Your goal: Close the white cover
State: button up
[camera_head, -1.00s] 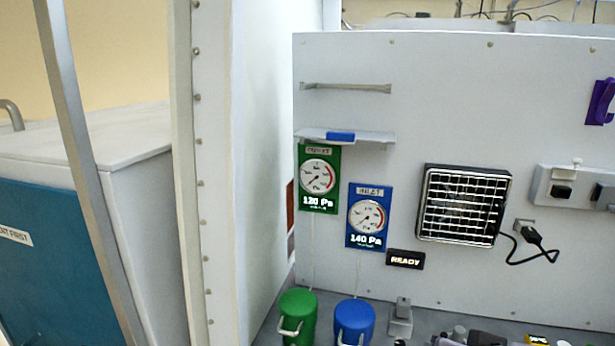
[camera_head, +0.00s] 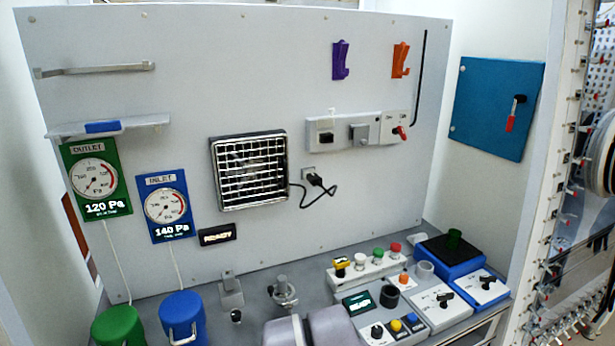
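A small white cover (camera_head: 332,112) appears to stand raised at the top left of the pale switch box on the back panel. The box's black socket (camera_head: 326,138) shows uncovered below it. A grey square piece (camera_head: 360,133) sits in the middle of the box, and a red-handled switch (camera_head: 400,132) is at its right end. The cover is small in the picture, so its exact tilt is hard to tell. A rounded grey part of my arm shows at the bottom middle, well below the box. My gripper's fingertips are not in view.
A fan grille (camera_head: 249,170) and a plugged black cable (camera_head: 318,184) are left of and below the box. Purple (camera_head: 340,60) and orange (camera_head: 400,60) hooks are above. Control boxes (camera_head: 435,305) crowd the bench's right side. Green (camera_head: 118,326) and blue (camera_head: 183,318) canisters stand at left.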

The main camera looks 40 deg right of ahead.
aim_at(325, 122)
jog(key=z, duration=1.5)
jog(key=i+j+z, duration=0.1)
jog(key=j, duration=0.1)
